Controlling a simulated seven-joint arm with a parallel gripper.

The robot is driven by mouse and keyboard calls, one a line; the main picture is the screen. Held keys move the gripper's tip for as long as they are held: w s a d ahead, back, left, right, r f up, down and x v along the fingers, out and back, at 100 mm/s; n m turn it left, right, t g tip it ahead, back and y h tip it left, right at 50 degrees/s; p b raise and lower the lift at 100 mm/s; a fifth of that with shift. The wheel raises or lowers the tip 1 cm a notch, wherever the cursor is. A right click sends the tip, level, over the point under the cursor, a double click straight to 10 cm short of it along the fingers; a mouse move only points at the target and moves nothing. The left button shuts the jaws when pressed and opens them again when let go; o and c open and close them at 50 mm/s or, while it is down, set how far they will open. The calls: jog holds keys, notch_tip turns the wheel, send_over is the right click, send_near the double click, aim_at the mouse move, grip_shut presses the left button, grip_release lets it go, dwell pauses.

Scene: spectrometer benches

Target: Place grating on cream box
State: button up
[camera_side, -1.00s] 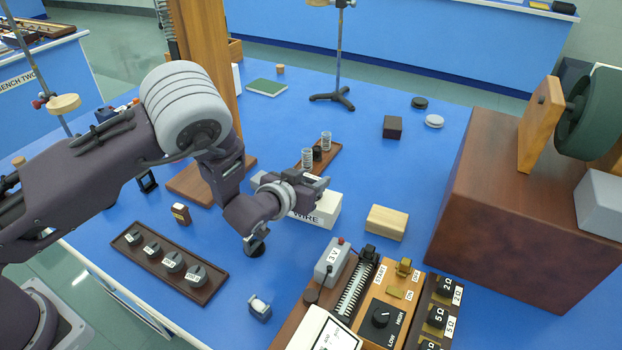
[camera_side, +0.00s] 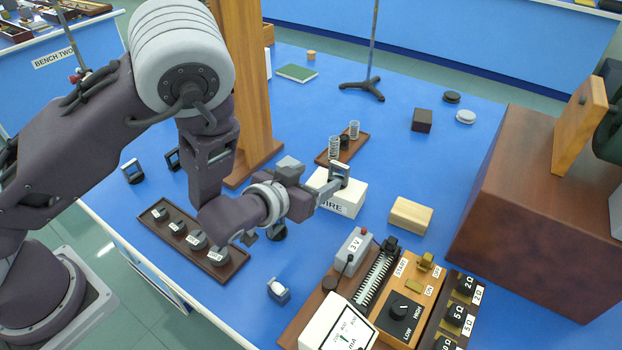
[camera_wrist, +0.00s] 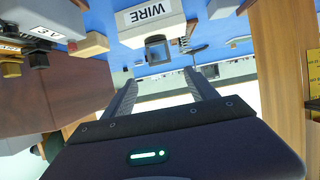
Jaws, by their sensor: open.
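The grating looks to be the small dark-framed plate (camera_side: 340,172) with a pale grey window, upright at the cream-white box labelled WIRE (camera_side: 350,200). It appears to stand on the box top; its base is partly hidden by my gripper. The wrist view shows the framed plate (camera_wrist: 157,50) against the WIRE box (camera_wrist: 152,18), upside down there. My gripper (camera_wrist: 162,76) is open, its two fingers apart and empty, with the plate just beyond the fingertips. In the side view my gripper (camera_side: 328,189) is at the left side of the box, pointing right.
A tan wooden block (camera_side: 410,215) lies right of the box. A rack with coils (camera_side: 343,148) stands behind it. A wooden post (camera_side: 243,80) rises behind my arm. A tray of knobs (camera_side: 193,239) and a circuit panel (camera_side: 400,305) are in front.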

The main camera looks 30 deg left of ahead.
jog(key=s+a+r+n+g+h, duration=0.1)
jog(key=s+a+r+g, duration=0.2)
jog(key=r, duration=0.4)
jog(key=s+a+r+n+g, duration=0.1)
jog(key=s+a+r+g, duration=0.15)
jog(key=s+r, duration=0.4)
jog(key=s+a+r+m+g, duration=0.1)
jog(key=s+a+r, duration=0.2)
jog(key=s, duration=0.7)
jog(key=s+a+r+m+g+y, duration=0.1)
jog(key=s+a+r, duration=0.2)
jog(key=s, duration=0.7)
jog(key=shift+s+a+r, duration=0.2)
jog(key=shift+s+r, duration=0.1)
